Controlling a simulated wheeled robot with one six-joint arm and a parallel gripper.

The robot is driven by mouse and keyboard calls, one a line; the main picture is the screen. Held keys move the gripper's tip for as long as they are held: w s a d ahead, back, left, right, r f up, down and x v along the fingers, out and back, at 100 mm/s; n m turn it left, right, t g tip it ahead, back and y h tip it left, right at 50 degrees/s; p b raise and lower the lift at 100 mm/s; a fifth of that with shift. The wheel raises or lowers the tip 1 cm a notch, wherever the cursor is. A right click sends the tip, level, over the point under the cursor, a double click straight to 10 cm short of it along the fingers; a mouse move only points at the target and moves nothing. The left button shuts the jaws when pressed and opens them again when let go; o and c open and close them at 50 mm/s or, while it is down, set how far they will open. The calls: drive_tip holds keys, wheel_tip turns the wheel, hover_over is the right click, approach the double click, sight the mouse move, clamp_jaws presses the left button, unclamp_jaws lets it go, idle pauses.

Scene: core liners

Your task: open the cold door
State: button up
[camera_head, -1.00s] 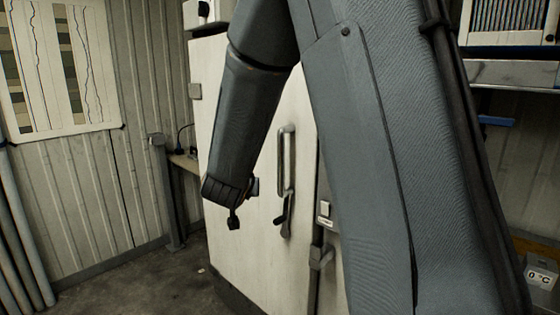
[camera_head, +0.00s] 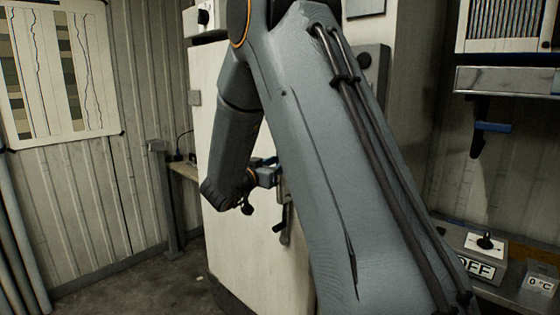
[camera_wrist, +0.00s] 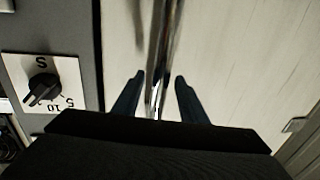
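The cold door (camera_head: 245,255) is a cream-white upright panel in front of me and looks shut. It also fills most of the wrist view (camera_wrist: 235,60). Its metal bar handle (camera_wrist: 162,50) runs upright in the wrist view, between the two dark fingers of my gripper (camera_wrist: 158,98). The fingers stand apart with gaps on both sides of the bar; I cannot tell how deep the bar sits between them. In the head view my gripper (camera_head: 270,176) is at the handle, partly hidden by my arm. A dark lever (camera_head: 285,222) shows below the handle.
A dial on a white plate (camera_wrist: 42,88) sits left of the door in the wrist view. A bench at the right holds an OFF switch box (camera_head: 482,258) and a 0 °C box (camera_head: 540,282). A log chart (camera_head: 60,70) hangs on the left wall. Floor at the left is clear.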

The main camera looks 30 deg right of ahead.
drive_tip(key=shift+w+d, duration=0.3)
drive_tip(key=shift+d, duration=0.3)
clamp_jaws()
drive_tip(key=shift+a, duration=0.1)
